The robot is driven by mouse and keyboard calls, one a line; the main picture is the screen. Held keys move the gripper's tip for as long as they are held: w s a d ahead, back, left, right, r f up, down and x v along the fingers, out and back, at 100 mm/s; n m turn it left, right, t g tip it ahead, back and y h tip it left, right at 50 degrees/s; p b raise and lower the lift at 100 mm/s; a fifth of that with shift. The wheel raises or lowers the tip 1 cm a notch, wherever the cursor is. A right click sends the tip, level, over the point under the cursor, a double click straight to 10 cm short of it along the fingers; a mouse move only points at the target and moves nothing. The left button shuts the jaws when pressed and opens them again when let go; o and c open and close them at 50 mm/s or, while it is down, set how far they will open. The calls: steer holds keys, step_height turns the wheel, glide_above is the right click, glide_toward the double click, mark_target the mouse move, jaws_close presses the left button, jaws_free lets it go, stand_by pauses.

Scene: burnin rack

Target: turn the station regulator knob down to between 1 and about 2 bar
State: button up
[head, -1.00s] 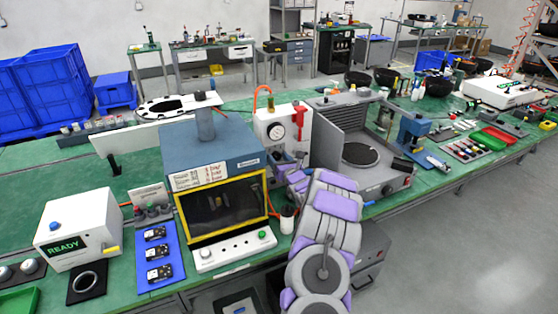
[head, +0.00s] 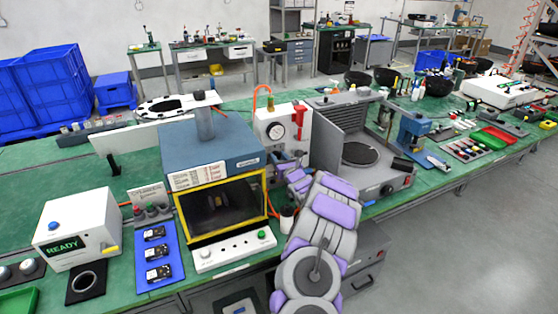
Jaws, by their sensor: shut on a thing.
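The regulator station is a white upright panel (head: 268,118) behind the yellow-framed chamber in the head view. The gauge needle is too small to read. My grey and purple arm reaches up from the bottom to the front of this panel. My gripper (head: 283,160) is small and partly hidden at the panel's lower part, just below the gauge. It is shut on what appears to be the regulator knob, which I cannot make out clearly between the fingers.
The yellow-framed chamber (head: 180,218) stands close left of my gripper. A blue mat (head: 160,278) with several devices lies at left.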

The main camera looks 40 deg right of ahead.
steer(key=shift+w+r+n, duration=0.1)
steer(key=shift+r+n, duration=0.2)
steer(key=shift+f, duration=0.1)
steer(key=shift+s+f, duration=0.2)
steer(key=shift+f, duration=0.2)
steer(key=o, duration=1.1)
steer(key=shift+s, duration=0.1)
steer(key=shift+c, duration=0.2)
steer(key=shift+s, duration=0.1)
steer(key=p+v, duration=0.4)
steer(key=v, duration=1.3)
